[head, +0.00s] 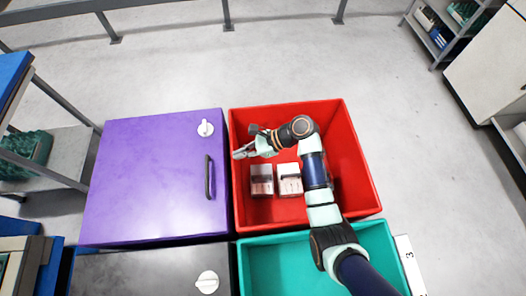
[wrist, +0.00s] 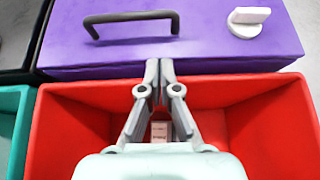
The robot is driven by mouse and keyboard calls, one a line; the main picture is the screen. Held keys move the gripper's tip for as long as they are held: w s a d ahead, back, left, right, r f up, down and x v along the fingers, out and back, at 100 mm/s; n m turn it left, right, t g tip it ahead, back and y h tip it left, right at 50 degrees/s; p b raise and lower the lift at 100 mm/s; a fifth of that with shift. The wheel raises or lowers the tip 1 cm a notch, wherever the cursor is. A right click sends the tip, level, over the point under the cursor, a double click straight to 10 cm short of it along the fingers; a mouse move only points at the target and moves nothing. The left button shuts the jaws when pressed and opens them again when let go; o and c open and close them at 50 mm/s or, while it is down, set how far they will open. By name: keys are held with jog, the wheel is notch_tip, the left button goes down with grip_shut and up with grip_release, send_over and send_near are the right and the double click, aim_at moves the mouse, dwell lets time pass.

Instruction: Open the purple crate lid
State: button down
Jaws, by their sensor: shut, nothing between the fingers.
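The purple crate lid (head: 150,180) lies flat and closed on its crate at the left in the head view. It has a black bar handle (head: 209,177) near its right edge and a round white knob (head: 205,128) near its far right corner. In the wrist view the lid (wrist: 190,45) fills the top, with the handle (wrist: 131,22) at upper left and the knob (wrist: 248,20) at upper right. My gripper (head: 238,154) is shut and empty, over the red crate's left side. In the wrist view its fingertips (wrist: 158,64) point at the lid's near edge, apart from the handle.
The open red crate (head: 352,165) holds two small white-and-red boxes (head: 289,179). An open teal crate (head: 300,268) and a grey lid with a white knob (head: 207,282) lie nearer. Shelving stands at far left and upper right. The floor beyond is clear.

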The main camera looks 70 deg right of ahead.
jog(key=b, duration=0.5)
send_near(202, 168)
jog(key=x, duration=0.4)
jog(key=shift+f, duration=0.1)
jog(key=shift+p, duration=0.4)
